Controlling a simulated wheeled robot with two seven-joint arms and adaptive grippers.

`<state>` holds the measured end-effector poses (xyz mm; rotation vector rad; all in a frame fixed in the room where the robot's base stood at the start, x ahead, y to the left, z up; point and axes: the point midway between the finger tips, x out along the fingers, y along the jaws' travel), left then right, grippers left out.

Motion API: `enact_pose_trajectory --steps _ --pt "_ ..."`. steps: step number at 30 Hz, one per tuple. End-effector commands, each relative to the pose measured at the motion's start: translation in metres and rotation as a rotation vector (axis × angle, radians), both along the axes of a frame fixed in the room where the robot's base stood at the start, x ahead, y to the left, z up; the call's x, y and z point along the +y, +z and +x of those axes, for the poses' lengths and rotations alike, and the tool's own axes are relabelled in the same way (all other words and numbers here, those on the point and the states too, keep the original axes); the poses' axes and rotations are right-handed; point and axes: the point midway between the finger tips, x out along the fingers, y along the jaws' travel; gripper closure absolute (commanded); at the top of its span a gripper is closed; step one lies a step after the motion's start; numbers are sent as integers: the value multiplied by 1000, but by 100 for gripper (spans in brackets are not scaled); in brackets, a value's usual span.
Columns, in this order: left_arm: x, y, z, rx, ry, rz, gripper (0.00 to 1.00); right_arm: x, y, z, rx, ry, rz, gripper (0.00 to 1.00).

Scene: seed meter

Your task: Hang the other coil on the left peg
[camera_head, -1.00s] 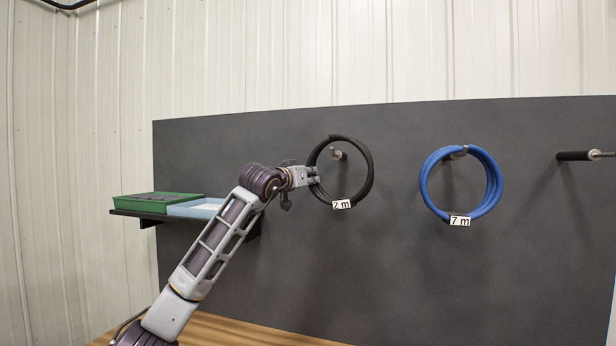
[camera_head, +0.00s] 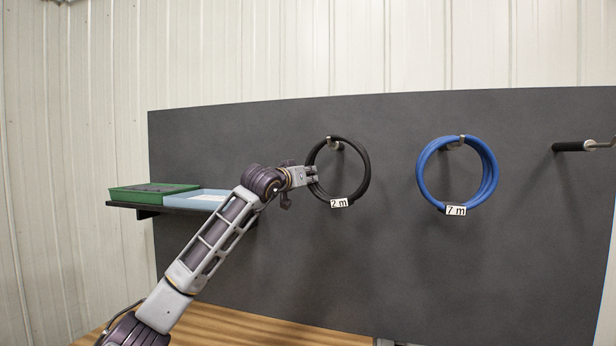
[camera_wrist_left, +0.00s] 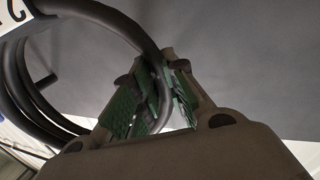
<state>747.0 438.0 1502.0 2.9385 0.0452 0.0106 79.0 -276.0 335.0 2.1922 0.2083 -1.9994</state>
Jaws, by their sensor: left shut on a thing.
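The black coil (camera_head: 366,183) with a "2 m" tag hangs upright in front of the dark panel at the left peg (camera_head: 337,146). The peg's end shows inside the ring, just under its upper arc; I cannot tell whether the coil rests on it. My left gripper (camera_head: 312,175) is shut on the coil's left side. The left wrist view shows the black coil (camera_wrist_left: 147,45) between the green-padded fingers (camera_wrist_left: 155,95). The blue coil (camera_head: 421,178), tagged "7 m", hangs on the middle peg (camera_head: 452,146). My right gripper is not in view.
A bare peg (camera_head: 575,146) sticks out at the right of the dark panel (camera_head: 270,290). A shelf (camera_head: 150,208) at the left holds a green tray (camera_head: 125,196) and a light blue tray (camera_head: 195,204). A wooden surface (camera_head: 220,328) lies below.

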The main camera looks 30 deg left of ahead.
Motion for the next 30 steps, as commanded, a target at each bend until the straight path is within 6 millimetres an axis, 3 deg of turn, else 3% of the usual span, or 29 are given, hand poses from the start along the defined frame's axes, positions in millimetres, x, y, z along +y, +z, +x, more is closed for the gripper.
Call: enact_pose_trajectory --steps 9,10,16,30 --pt "0 2 -1 -3 0 -1 100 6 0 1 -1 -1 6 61" --pt "0 2 -1 -3 0 -1 85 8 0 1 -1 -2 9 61" --pt "0 1 0 -2 -1 -1 61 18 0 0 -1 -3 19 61" --pt "-1 -1 -4 0 0 0 61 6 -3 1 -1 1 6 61"
